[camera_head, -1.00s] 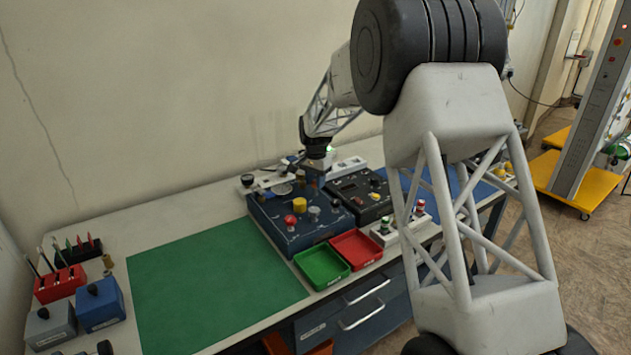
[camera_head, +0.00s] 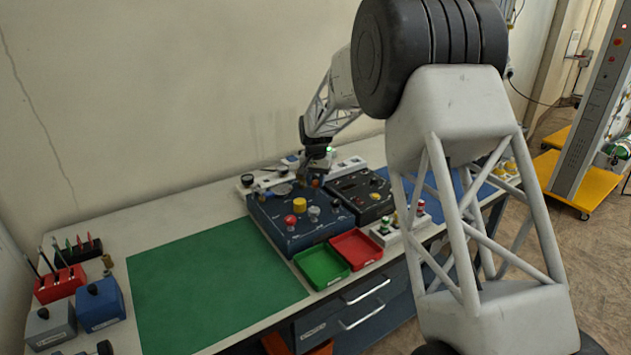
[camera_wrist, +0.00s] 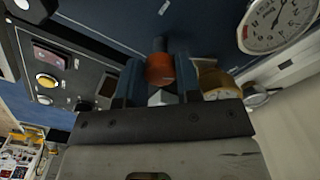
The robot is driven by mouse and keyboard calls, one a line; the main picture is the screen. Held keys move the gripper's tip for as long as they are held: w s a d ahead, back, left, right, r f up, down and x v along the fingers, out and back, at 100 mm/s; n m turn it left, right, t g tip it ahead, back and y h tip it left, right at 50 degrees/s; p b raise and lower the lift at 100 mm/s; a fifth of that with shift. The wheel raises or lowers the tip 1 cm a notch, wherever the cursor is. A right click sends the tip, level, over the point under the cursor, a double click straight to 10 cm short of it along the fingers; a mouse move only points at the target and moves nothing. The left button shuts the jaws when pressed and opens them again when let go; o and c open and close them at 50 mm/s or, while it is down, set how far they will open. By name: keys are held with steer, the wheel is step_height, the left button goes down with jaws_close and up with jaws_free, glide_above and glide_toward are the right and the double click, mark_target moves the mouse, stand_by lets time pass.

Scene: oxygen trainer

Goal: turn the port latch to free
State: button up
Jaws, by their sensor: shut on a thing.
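The dark blue trainer panel (camera_head: 285,236) stands at the back of the bench. My gripper (camera_head: 312,181) is low over its back right part. An orange-brown knob (camera_wrist: 160,69) on a dark stem sits between the two fingers of my gripper (camera_wrist: 159,78) in the wrist view. The gripper appears shut on this knob, though a clear contact line is hard to see. It looks like the port latch's handle, but I cannot read a label. A pale block (camera_wrist: 162,97) shows behind the knob, between the fingers. The latch's exact angle is unclear.
A brass-coloured fitting (camera_wrist: 216,82) is close beside the right finger. A round gauge (camera_wrist: 278,22) lies beyond it. A black panel (camera_head: 360,195) adjoins on the right. Red (camera_head: 300,205) and yellow (camera_head: 299,204) knobs stand in front. The green mat (camera_head: 205,290) is clear.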

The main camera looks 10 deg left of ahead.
mark_target(316, 181)
steer(key=n, duration=0.5)
steer(key=shift+n, duration=0.3)
steer(key=n, duration=0.5)
steer(key=shift+d, duration=0.1)
steer(key=o, duration=0.6)
steer(key=shift+o, duration=0.2)
steer(key=shift+r, duration=0.1)
steer(key=shift+r, duration=3.85)
